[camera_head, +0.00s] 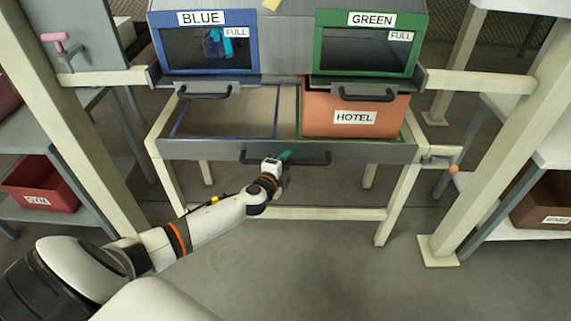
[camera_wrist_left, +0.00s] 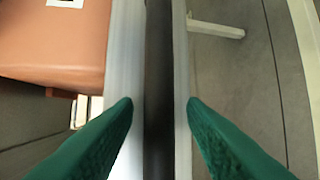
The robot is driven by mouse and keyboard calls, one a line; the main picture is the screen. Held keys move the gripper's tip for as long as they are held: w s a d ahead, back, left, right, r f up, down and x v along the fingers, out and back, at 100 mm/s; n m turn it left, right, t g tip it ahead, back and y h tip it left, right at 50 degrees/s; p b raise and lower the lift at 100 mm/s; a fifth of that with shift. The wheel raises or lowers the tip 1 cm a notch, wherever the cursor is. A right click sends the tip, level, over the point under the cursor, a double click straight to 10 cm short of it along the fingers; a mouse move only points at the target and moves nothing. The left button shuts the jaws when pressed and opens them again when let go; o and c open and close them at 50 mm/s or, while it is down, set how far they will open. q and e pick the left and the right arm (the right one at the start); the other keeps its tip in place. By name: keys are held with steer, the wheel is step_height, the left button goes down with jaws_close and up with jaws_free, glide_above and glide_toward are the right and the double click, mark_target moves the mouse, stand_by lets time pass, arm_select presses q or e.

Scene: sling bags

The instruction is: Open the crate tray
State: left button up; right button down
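The crate tray (camera_head: 205,151) is a wide grey-fronted tray below the BLUE and GREEN bins. Its long black handle (camera_head: 315,160) runs across the middle of its front. An orange crate labelled HOTEL (camera_head: 385,117) sits in its right part; the left part, outlined in blue, is empty. My left gripper (camera_head: 286,156) is at the handle, towards its middle. In the left wrist view, its green fingers (camera_wrist_left: 160,101) are apart, one on each side of the dark handle bar (camera_wrist_left: 160,60), with visible gaps. The orange crate (camera_wrist_left: 50,45) shows there too. My right gripper is not in view.
The BLUE bin (camera_head: 203,42) and GREEN bin (camera_head: 367,43) sit above, both marked FULL. A pink lever (camera_head: 55,37) is at upper left and an orange-knobbed crank (camera_head: 452,168) right of the tray. Posts stand on both sides. The floor in front is clear.

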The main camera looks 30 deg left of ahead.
arm_select(q)
steer(key=shift+w, duration=0.15)
steer(key=shift+c, duration=0.4)
jaws_close()
